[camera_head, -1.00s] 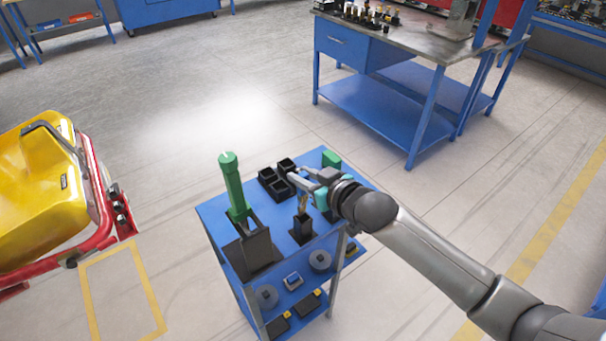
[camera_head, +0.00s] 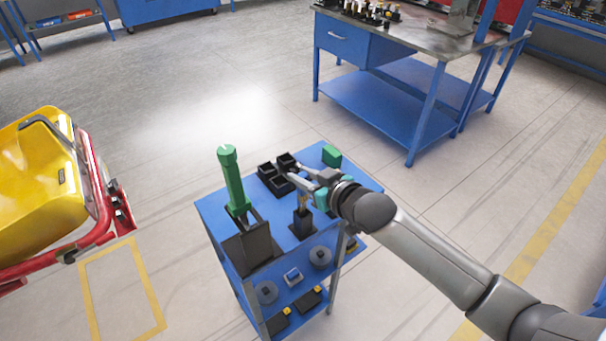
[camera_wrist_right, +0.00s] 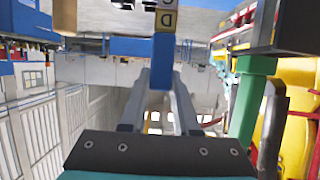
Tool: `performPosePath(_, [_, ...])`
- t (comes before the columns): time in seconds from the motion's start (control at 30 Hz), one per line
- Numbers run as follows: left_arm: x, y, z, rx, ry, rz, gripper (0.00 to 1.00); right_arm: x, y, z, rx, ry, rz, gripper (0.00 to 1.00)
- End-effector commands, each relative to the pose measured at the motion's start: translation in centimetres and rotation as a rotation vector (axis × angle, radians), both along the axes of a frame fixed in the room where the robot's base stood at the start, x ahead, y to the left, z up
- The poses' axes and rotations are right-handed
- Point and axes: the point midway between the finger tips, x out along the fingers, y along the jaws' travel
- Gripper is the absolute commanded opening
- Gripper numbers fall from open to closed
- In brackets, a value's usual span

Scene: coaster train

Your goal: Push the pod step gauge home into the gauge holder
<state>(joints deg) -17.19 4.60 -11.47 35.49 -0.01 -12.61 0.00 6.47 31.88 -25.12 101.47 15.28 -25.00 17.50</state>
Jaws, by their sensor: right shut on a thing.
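My right gripper (camera_head: 303,176) reaches in from the right over the blue cart and is shut on the pod step gauge. In the right wrist view the fingers (camera_wrist_right: 161,100) clasp the gauge's blue upper part (camera_wrist_right: 162,62). Tan blocks (camera_wrist_right: 166,20) marked with letters, C and D among them, lie beyond it. In the head view the gauge's tan part (camera_head: 303,201) stands about upright at the top of the black gauge holder (camera_head: 303,222). How deep it sits in the holder cannot be told. My left gripper is not in view.
The blue cart top (camera_head: 213,207) also carries a green cylinder (camera_head: 232,180) on a black stand (camera_head: 255,247), black boxes (camera_head: 279,184) and a green block (camera_head: 331,155). A blue workbench (camera_head: 390,100) stands behind. A yellow seat (camera_head: 40,165) stands left, with clear floor between.

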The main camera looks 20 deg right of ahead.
Motion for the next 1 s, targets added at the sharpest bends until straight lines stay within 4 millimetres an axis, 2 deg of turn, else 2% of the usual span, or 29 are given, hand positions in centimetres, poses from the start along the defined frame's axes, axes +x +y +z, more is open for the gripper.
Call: performPosePath(1.0, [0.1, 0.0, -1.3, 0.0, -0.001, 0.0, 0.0, 0.0, 0.0, -2.0, 0.0, -0.001, 0.0, 0.0])
